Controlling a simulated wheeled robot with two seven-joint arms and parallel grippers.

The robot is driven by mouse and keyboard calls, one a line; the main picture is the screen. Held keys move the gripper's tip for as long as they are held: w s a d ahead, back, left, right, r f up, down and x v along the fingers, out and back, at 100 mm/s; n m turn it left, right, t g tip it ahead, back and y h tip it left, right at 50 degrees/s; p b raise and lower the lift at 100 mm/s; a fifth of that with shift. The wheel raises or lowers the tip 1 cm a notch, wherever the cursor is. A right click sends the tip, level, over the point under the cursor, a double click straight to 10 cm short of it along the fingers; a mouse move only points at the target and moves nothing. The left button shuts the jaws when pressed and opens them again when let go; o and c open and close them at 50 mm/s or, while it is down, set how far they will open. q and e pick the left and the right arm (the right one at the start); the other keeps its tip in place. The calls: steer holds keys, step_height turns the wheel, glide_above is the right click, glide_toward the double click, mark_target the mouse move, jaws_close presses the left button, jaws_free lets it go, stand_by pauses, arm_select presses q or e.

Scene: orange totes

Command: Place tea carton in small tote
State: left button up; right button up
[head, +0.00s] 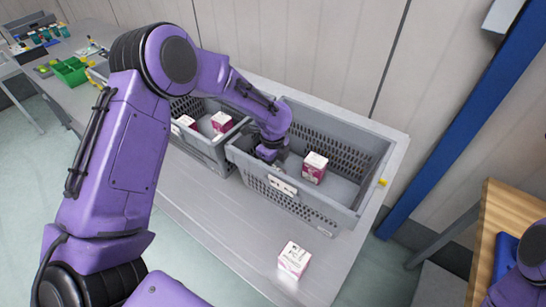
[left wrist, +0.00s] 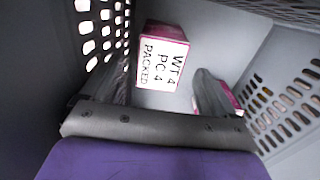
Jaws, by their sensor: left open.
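A white and magenta carton (head: 314,167) stands in the larger grey tote (head: 345,215). My left gripper (head: 268,152) reaches down inside the left part of this tote, and its fingers are mostly hidden in the head view. In the left wrist view the gripper (left wrist: 163,75) is open, with a carton marked "WT 4 PC 4 PACKED" (left wrist: 163,57) beyond its fingertips. A second pink carton (left wrist: 237,100) is partly hidden behind the right finger. The smaller grey tote (head: 205,152) stands to the left and holds several cartons (head: 221,122). My right gripper is out of view.
Another white and pink carton (head: 294,259) stands on the grey table (head: 240,240) in front of the larger tote. The tote's slotted walls are close around the gripper. A wooden table (head: 500,205) is at the right.

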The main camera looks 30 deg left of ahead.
arm_select(q)
step_height(320, 180, up, 12)
steer(key=b, duration=0.2)
steer(key=shift+r+b, duration=0.25)
steer(key=shift+b, duration=0.1)
